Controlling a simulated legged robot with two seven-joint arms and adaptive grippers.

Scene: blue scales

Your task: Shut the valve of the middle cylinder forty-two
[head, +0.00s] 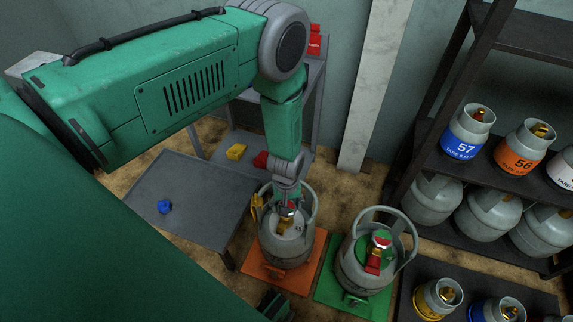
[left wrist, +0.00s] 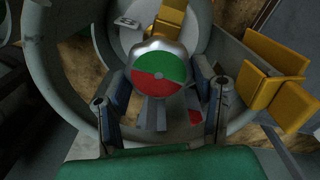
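A grey gas cylinder (head: 284,250) with a ring collar stands on an orange scale (head: 308,268); I cannot read a forty-two on it. My left gripper (head: 288,203) reaches down from above into its collar, at the valve. In the left wrist view the valve knob (left wrist: 158,76), with a green and red top, sits between the two open fingers of my left gripper (left wrist: 160,112), with a gap on each side. A second cylinder (head: 362,265), with a red and green valve (head: 378,252), stands on a green scale (head: 330,291). My right gripper is not recognisable.
A grey table (head: 185,188) with a blue piece (head: 164,206) is at left. A dark rack (head: 440,160) with cylinders is at right; more stand below it. A yellow fitting (left wrist: 275,80) is beside the collar. A dark green part (head: 276,304) at the bottom is unclear.

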